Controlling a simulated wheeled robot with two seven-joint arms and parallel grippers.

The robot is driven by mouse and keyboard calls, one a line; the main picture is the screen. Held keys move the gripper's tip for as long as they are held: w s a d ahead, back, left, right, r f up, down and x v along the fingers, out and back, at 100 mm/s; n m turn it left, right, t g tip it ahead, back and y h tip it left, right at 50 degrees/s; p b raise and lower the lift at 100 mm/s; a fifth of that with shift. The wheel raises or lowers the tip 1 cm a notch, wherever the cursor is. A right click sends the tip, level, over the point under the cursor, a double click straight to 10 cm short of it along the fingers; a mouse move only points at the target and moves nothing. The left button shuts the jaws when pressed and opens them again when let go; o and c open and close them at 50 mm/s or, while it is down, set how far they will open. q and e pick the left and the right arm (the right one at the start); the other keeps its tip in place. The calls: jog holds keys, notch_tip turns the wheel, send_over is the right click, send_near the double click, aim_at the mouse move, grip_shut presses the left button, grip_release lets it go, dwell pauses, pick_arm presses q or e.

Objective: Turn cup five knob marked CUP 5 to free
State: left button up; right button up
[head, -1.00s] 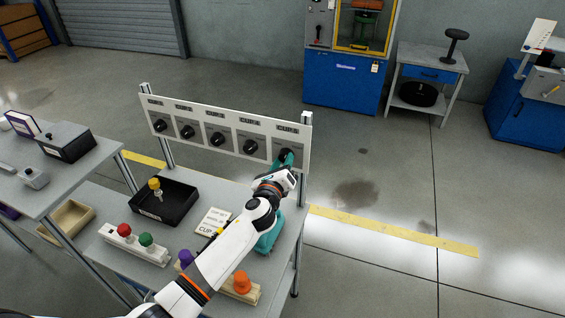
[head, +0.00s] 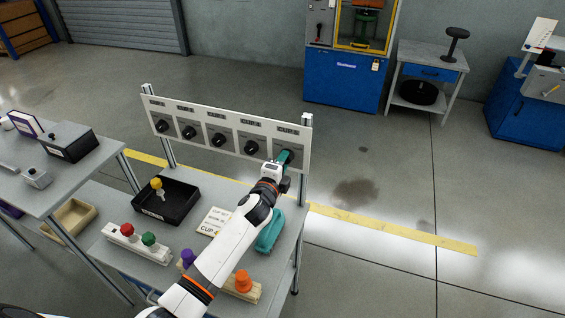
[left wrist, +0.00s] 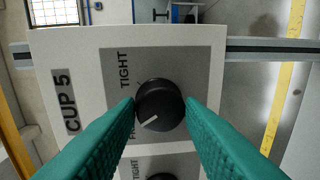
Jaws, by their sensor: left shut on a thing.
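The black CUP 5 knob (left wrist: 160,98) is on the rightmost plate of the white panel (head: 225,135). In the left wrist view its white pointer line slants to the lower left, towards a label starting with F that a finger partly hides. The TIGHT label (left wrist: 124,70) is clear, as is CUP 5 (left wrist: 67,100). My left gripper (head: 287,158) has its teal fingers on opposite sides of the knob, shut on it; they also show in the left wrist view (left wrist: 160,108). In the head view the gripper hides the knob. My right gripper is out of view.
More black knobs (head: 217,139) line the panel to the left. On the bench below are a black tray (head: 180,212), a card (head: 213,220), a teal object (head: 270,232), and red, green, purple and orange knobs on blocks. Open floor lies right of the bench.

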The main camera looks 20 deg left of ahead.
pick_arm(q)
jog(key=shift+f+n, duration=0.1)
jog(key=shift+n, duration=1)
jog(key=o, duration=1)
jog(key=s, duration=0.8)
jog(key=s+r, duration=0.1)
jog(key=s, duration=0.3)
jog(key=shift+a+b, duration=0.25)
jog(key=shift+b, duration=0.15)
